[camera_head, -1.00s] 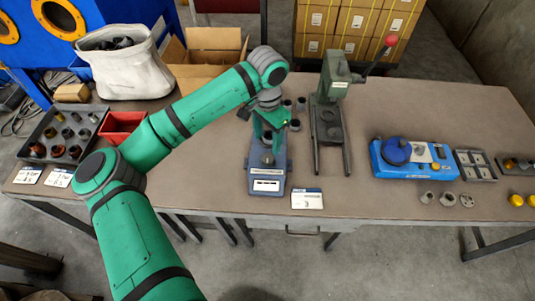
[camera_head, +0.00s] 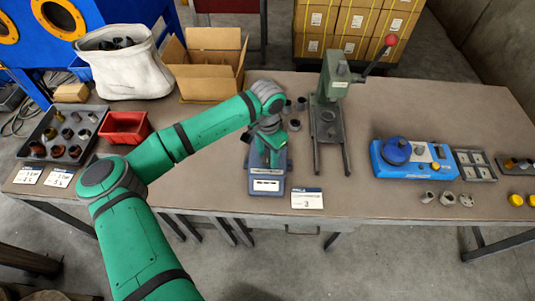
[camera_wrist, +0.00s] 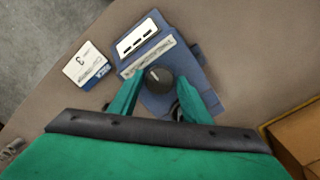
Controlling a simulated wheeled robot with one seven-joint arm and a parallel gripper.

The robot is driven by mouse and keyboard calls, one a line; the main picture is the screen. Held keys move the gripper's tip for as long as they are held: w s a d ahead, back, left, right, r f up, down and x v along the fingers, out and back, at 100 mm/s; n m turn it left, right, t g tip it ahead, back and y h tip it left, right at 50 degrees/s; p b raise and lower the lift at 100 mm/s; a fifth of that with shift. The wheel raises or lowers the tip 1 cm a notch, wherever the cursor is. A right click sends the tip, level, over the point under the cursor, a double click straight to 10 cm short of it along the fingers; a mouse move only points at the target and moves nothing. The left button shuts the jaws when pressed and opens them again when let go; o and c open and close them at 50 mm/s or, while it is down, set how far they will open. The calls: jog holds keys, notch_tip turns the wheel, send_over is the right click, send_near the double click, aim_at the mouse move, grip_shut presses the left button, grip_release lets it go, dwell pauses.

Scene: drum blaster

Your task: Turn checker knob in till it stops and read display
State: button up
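The checker (camera_head: 268,185) is a blue-grey device near the front edge of the table. Its white display panel (camera_wrist: 138,38) shows dark marks too small to read. Its dark round knob (camera_wrist: 158,79) has a light mark on top. My gripper (camera_wrist: 159,80) is over the checker with its two green fingers spread, one on each side of the knob. I see gaps between knob and fingers, but cannot tell how their heights compare. In the head view my gripper (camera_head: 270,158) hides the knob and the upper checker.
A green press (camera_head: 328,110) with a red-tipped lever stands right of the checker, with small metal cups (camera_head: 295,125) between. A label card (camera_head: 307,198) lies at the front edge. A blue device (camera_head: 410,160) is farther right. A red bin (camera_head: 123,127) and parts tray (camera_head: 60,135) are left.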

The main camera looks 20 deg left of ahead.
jog(key=c, duration=0.6)
jog(key=shift+m, duration=0.3)
jog(key=m, duration=1.2)
jog(key=shift+m, duration=0.4)
jog(key=m, duration=1.2)
jog(key=shift+m, duration=0.4)
jog(key=o, duration=1)
